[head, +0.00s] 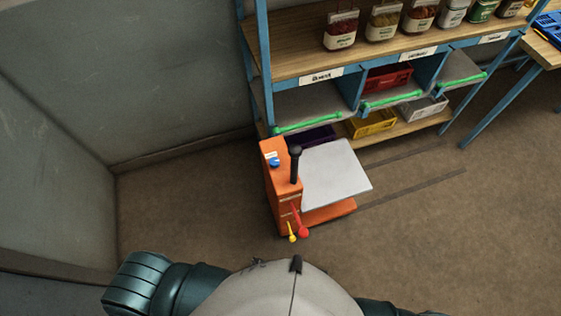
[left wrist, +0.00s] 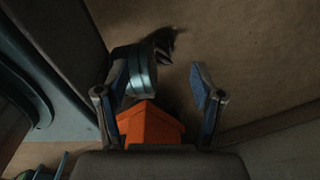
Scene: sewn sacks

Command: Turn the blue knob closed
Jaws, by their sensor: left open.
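The blue knob (head: 274,162) sits on top of an orange machine (head: 284,207), near its upper left corner, in the head view. A white label lies just behind the knob. My left gripper (left wrist: 158,76) is open in the left wrist view, with its two fingers spread apart. An orange block-like part (left wrist: 150,124), which looks like the machine, shows below and between the fingers. The blue knob does not show in the left wrist view. Neither gripper shows in the head view.
A black-topped post (head: 295,165), red lever (head: 301,222) and yellow lever (head: 291,233) stick out of the machine. A grey plate (head: 337,172) extends to its right. Behind stands a blue-framed shelf (head: 289,64) with jars and bins. Open floor lies left and right.

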